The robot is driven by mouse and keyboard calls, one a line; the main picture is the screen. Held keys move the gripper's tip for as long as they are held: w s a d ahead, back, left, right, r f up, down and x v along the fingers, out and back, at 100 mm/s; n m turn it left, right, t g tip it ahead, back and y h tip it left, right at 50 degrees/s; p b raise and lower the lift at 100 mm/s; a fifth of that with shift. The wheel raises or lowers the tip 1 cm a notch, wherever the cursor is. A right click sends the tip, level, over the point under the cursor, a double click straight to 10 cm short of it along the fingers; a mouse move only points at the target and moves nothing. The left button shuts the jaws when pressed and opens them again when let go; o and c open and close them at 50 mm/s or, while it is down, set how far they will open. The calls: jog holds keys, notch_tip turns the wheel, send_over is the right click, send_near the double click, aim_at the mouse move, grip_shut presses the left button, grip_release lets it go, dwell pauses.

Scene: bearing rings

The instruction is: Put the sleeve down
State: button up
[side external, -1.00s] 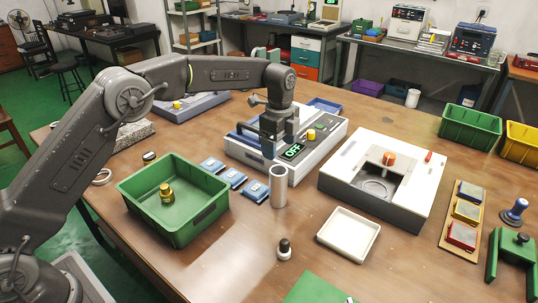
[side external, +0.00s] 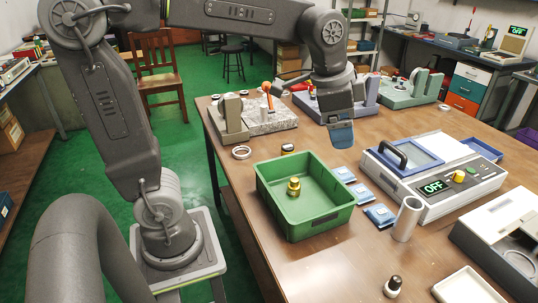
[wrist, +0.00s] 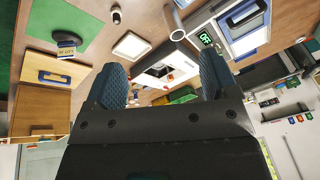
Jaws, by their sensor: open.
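The sleeve, a plain light-grey tube (side external: 407,219), stands upright on the wooden table in front of the white device with the OFF display. It also appears at the top of the wrist view (wrist: 174,17). My gripper (side external: 341,136) hangs above the table behind the green bin, to the left of the sleeve and well apart from it. In the wrist view, the two blue padded fingers (wrist: 162,78) are spread apart with nothing between them.
The green bin (side external: 268,205) holds a brass part (side external: 294,187). Several blue packets (side external: 380,215) lie between the bin and the device (side external: 420,205). A white tray (side external: 465,287) and a dark-topped small part (side external: 393,286) are near the front. Bare table surrounds the sleeve's front.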

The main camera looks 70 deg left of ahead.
jog(key=s+f+n+t, duration=0.1)
jog(key=s+f+n, duration=0.1)
jog(key=s, duration=0.4)
jog(key=s+a+f+n, duration=0.1)
jog(key=s+f+n, duration=0.2)
jog(key=s, duration=0.4)
jog(key=shift+s+a+n+t, duration=0.15)
jog(key=shift+s+n+t, duration=0.1)
jog(key=shift+n+t, duration=0.25)
